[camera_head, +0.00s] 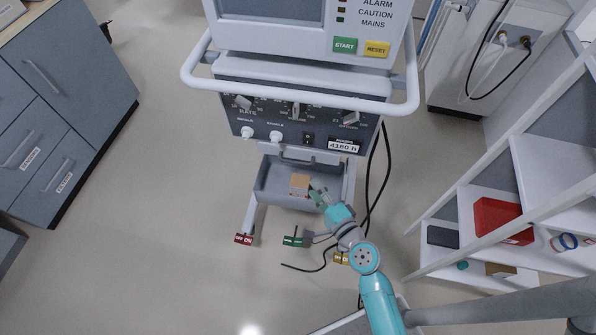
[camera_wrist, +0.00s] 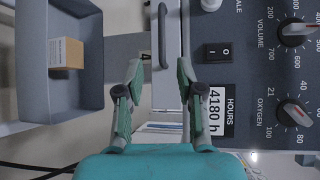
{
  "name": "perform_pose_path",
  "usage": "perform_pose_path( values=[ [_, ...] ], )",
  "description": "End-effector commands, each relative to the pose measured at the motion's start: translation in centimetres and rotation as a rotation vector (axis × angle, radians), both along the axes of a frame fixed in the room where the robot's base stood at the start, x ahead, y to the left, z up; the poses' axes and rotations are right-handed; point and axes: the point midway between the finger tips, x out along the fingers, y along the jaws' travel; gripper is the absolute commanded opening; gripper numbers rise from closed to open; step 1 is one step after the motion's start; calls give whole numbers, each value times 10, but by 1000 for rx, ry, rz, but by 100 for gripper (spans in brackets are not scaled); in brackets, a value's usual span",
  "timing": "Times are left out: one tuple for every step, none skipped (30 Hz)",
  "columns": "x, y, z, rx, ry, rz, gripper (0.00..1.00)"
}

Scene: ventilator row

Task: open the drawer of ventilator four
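The ventilator (camera_head: 305,78) stands in front of me. Its drawer has a dark bar handle (camera_head: 310,158) just under the control panel; the handle also shows in the wrist view (camera_wrist: 162,36). The drawer looks shut against the body. My gripper (camera_head: 317,192) is low in front of the ventilator, seen over the lower tray in the head view. In the wrist view its two fingers (camera_wrist: 160,72) are apart and empty, with the handle ahead, in the gap between them. I cannot tell whether either finger touches it. No ventilator number is readable.
A lower tray (camera_head: 264,185) holds a small cardboard box (camera_head: 300,183). Coloured tags (camera_head: 243,239) lie at floor level near the base. Black cables hang right of the ventilator. A grey cabinet (camera_head: 65,95) stands left; white shelving with a red box (camera_head: 497,220) stands right.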

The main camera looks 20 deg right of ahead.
Motion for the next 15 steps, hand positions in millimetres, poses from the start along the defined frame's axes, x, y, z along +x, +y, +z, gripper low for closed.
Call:
perform_pose_path(
  values=[
    [4, 0, 2, 13, -4, 2, 37],
    [6, 0, 2, 17, -5, 3, 37],
    [8, 0, 2, 21, -5, 3, 37],
    [10, 0, 1, 23, -5, 4, 37],
    [12, 1, 1, 23, -5, 4, 37],
    [16, 1, 0, 23, -5, 4, 37],
    [20, 2, 0, 21, -6, 5, 37],
    [24, 2, 0, 21, -7, 5, 37],
    [29, 3, -1, 21, -7, 5, 37],
    [34, 4, -2, 20, -7, 5, 37],
    [39, 4, -3, 21, -6, 5, 37],
    [46, 5, -4, 19, -6, 5, 37],
    [52, 6, -5, 20, -7, 5, 37],
    [57, 7, -5, 19, -6, 5, 37],
    [64, 7, -6, 20, -8, 4, 37]
  ],
)
